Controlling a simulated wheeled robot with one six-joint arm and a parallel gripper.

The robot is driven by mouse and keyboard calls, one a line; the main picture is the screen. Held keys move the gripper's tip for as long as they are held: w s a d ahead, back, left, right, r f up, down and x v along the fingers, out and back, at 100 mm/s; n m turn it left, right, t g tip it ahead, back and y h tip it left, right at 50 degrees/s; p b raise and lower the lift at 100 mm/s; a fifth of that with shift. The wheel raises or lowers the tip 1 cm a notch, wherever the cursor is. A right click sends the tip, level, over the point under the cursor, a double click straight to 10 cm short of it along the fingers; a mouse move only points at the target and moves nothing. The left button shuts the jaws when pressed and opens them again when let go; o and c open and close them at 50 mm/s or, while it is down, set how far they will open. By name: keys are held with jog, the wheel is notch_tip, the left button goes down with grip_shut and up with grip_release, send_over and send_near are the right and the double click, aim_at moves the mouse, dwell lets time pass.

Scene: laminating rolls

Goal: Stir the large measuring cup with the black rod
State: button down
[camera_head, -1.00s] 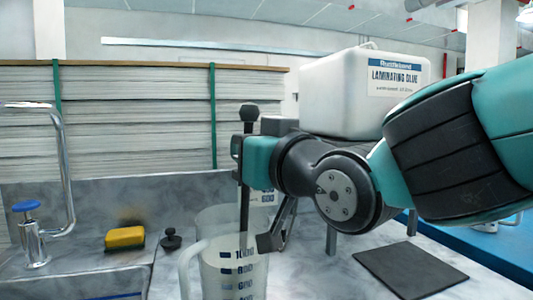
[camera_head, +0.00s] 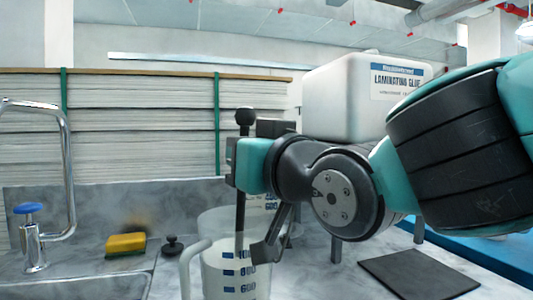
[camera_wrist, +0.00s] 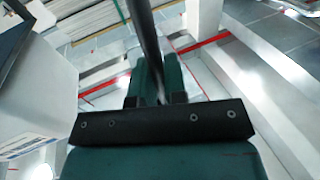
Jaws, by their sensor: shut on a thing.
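The large measuring cup (camera_head: 232,275) stands at the bottom centre of the head view. It is translucent, with dark volume marks and a handle on its left. The black rod (camera_head: 244,123) has a round knob on top and stands about upright. My gripper (camera_head: 240,163) is shut on the rod's upper part, above the cup. The rod's lower part reaches down inside the cup's rim; its lower end is hidden. In the wrist view the rod (camera_wrist: 146,35) runs up from between the gripper's fingers (camera_wrist: 155,85).
A second measuring cup, mostly hidden, stands behind the large one. A white laminating glue container (camera_head: 350,100) is raised behind my arm. A yellow sponge (camera_head: 126,243), a small black knobbed piece (camera_head: 172,245), a tap (camera_head: 60,180) and sink are left. A dark mat (camera_head: 418,273) lies right.

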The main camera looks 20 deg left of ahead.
notch_tip(320, 180, up, 16)
jog(key=p, duration=1)
jog(key=shift+r, duration=0.25)
dwell(0.6)
